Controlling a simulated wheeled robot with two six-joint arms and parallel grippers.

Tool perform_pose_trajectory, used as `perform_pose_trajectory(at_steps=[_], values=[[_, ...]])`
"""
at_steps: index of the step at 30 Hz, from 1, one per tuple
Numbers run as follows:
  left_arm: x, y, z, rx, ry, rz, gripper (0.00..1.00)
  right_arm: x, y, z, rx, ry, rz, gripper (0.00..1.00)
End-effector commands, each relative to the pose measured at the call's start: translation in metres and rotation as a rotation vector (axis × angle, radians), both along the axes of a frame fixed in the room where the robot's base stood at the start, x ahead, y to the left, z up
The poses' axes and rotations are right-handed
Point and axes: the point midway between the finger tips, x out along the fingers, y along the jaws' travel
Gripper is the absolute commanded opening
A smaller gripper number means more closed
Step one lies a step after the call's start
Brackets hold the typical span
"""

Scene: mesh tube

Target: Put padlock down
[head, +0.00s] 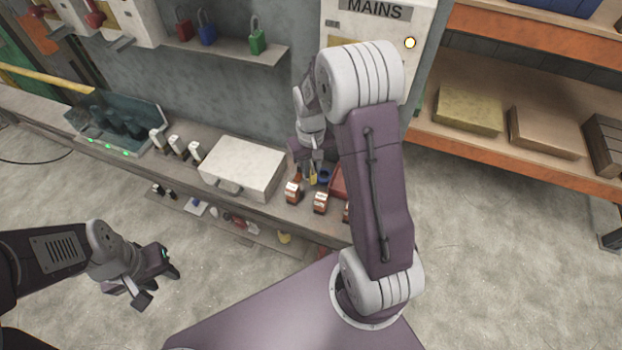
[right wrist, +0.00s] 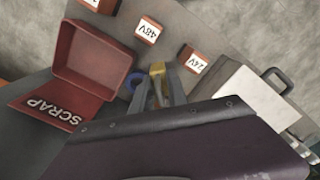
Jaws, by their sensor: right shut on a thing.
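A small yellow padlock (head: 313,179) is between the fingertips of my right gripper (head: 309,173), over the bench and just left of a blue ring-shaped thing (head: 324,177). In the right wrist view the padlock (right wrist: 157,70) shows at the tips of the shut fingers (right wrist: 157,88). I cannot tell whether it touches the bench top. My left gripper (head: 158,287) is open and empty, over the floor at the lower left, away from the bench.
A red SCRAP box (right wrist: 97,62) stands beside the blue ring (right wrist: 137,80). Labelled 48V (right wrist: 148,30) and 24V (right wrist: 193,60) blocks and a white case (head: 240,165) are close by. Red, blue and green padlocks (head: 257,40) stand on the wall shelf.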

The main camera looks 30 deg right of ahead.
Motion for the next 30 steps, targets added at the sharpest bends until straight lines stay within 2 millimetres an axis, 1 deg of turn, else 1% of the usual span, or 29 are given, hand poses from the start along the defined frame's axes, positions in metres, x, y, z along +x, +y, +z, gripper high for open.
perform_pose_trajectory(at_steps=[1, 4, 6, 7, 11, 22, 24, 27, 30], values=[[0.000, 0.000, 0.002, 0.000, 0.000, 0.000, 0.36, 0.001, 0.000, 0.013, -0.001, -0.006, 0.000, 0.00], [0.000, 0.000, 0.003, 0.000, 0.000, 0.000, 0.36, 0.001, 0.000, 0.033, -0.001, -0.005, 0.000, 0.00], [0.000, 0.000, 0.003, 0.000, 0.000, 0.000, 0.36, -0.001, 0.002, 0.042, 0.000, -0.003, 0.001, 0.00], [0.000, 0.000, 0.000, 0.000, 0.000, 0.000, 0.36, -0.006, 0.008, 0.039, 0.000, 0.000, 0.004, 0.00], [0.000, 0.000, -0.006, 0.000, 0.000, 0.000, 0.36, -0.025, 0.030, 0.038, 0.000, 0.000, 0.005, 0.00], [0.000, 0.000, -0.020, 0.000, 0.000, 0.000, 0.36, -0.099, 0.117, 0.038, 0.001, -0.001, 0.010, 0.00], [0.000, 0.000, -0.021, 0.000, 0.000, 0.000, 0.36, -0.110, 0.128, 0.038, 0.000, 0.000, 0.009, 0.00], [0.000, 0.000, -0.021, 0.000, 0.000, 0.000, 0.36, -0.120, 0.141, 0.039, 0.000, 0.000, 0.006, 0.00], [0.000, 0.000, -0.022, 0.000, 0.000, 0.000, 0.36, -0.125, 0.147, 0.039, 0.000, 0.000, 0.002, 0.00]])
